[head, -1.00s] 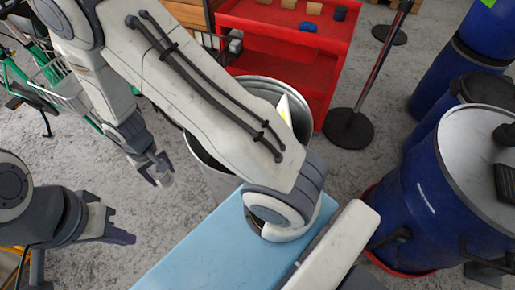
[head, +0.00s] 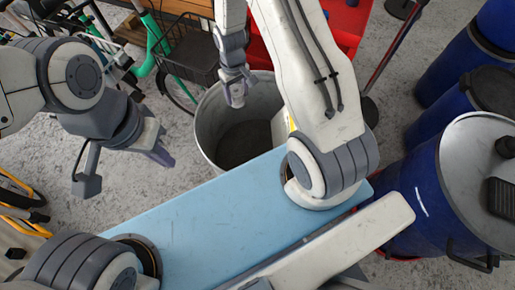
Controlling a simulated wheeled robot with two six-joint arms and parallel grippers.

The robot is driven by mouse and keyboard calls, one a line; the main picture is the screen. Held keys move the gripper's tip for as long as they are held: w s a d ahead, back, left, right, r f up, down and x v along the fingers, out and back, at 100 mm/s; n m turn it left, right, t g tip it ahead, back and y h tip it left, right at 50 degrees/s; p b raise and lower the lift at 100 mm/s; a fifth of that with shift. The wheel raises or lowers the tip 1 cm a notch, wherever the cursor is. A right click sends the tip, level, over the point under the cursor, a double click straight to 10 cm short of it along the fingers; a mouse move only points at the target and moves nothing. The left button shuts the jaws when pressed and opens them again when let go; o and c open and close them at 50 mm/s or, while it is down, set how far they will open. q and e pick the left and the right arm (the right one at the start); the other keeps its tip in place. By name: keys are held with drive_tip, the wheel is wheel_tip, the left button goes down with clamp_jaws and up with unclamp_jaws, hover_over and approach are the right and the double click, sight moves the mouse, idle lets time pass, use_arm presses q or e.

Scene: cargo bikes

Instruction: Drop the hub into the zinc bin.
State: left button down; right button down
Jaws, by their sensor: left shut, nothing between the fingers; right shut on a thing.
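The zinc bin (head: 213,125) is a round grey metal bin standing on the floor at the centre of the head view, its mouth open upward. Part of its right side is hidden behind my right arm. My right gripper (head: 236,95) points down over the far left part of the bin's mouth. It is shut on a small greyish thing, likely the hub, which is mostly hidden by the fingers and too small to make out. My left gripper (head: 158,153) is shut and empty, to the left of the bin and apart from it.
A bicycle with a green frame (head: 148,45) and black basket (head: 185,55) stands behind the bin. A red cart (head: 345,25) is at the back. Blue drums (head: 425,195) crowd the right. Yellow bike parts (head: 25,205) lie at far left. Grey floor is free left of the bin.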

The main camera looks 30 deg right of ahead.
sight(239, 104)
drive_tip(key=shift+d+f+b, duration=0.1)
drive_tip(key=shift+f+b, duration=2.5)
drive_tip(key=shift+f, duration=0.45)
drive_tip(key=shift+c, duration=0.2)
unclamp_jaws()
wheel_tip(239, 104, up, 11)
drive_tip(key=shift+f+b, duration=0.2)
drive_tip(key=shift+b, duration=0.15)
